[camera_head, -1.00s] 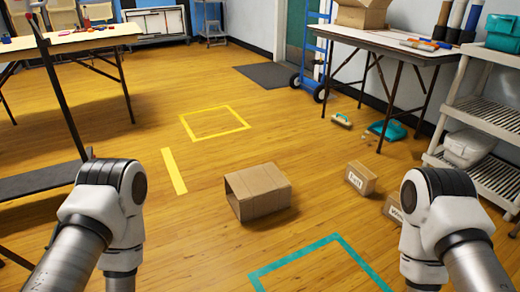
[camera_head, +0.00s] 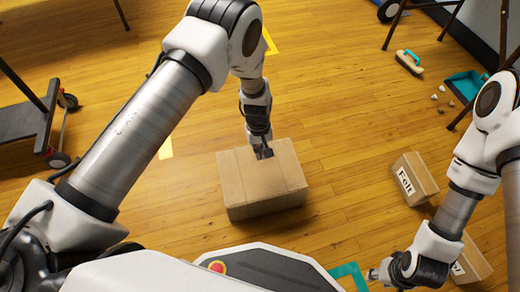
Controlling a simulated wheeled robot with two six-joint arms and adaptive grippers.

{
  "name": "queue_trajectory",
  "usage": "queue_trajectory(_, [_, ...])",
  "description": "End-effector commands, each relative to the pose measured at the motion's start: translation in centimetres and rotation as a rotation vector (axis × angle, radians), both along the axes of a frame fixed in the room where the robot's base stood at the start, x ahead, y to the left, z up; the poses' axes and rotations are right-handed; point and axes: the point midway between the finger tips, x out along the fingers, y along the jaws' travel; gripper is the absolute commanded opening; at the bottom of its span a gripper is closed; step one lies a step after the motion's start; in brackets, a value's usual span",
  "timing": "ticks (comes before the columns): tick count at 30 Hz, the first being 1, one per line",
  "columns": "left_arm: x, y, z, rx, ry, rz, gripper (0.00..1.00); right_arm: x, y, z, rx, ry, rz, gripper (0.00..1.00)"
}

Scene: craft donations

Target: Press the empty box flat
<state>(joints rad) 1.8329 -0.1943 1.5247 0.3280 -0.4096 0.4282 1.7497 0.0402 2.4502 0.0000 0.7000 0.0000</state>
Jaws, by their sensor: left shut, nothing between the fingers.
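The empty cardboard box (camera_head: 255,208) lies on the wooden floor in the middle of the camera_head view, still full in shape. Its upper face and near side show; its open end, on the left earlier, is not visible from here. My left gripper (camera_head: 262,152) is shut and points down at the far part of the box's upper face. It looks at or just above the cardboard; I cannot tell if it touches. My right gripper (camera_head: 376,275) is low at the lower right, apart from the box, and its finger opening is unclear.
A carton labelled "Felt" (camera_head: 414,178) stands right of the box. Another labelled carton (camera_head: 472,262) is partly hidden by my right arm. A brush (camera_head: 409,62) and a teal dustpan (camera_head: 466,86) lie at the upper right. Teal floor tape (camera_head: 350,274) shows near my base.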

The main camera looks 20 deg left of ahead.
Motion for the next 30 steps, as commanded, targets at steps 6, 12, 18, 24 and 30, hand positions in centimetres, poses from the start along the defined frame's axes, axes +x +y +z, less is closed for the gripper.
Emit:
queue_trajectory(6, [0.0, -0.1, -2.5, -0.002, 0.004, 0.002, 0.00, 0.0, 0.0, -2.4, 0.000, 0.000, 0.000, 0.40])
queue_trajectory(12, [0.0, -0.1, -6.0, -0.002, 0.003, 0.001, 0.00, 0.0, 0.0, -5.7, 0.000, -0.001, -0.002, 0.40])
queue_trajectory(18, [0.0, 0.0, -7.8, -0.002, 0.003, 0.001, 0.00, 0.2, -0.1, -7.3, -0.001, -0.005, -0.006, 0.40])
queue_trajectory(24, [0.0, 0.0, -7.7, -0.002, 0.003, 0.000, 0.00, 0.2, -0.1, -7.1, -0.001, -0.006, -0.007, 0.40])
queue_trajectory(30, [-0.1, -0.1, -7.6, -0.001, 0.004, 0.000, 0.00, 0.2, -0.1, -6.9, -0.001, -0.006, -0.007, 0.40])
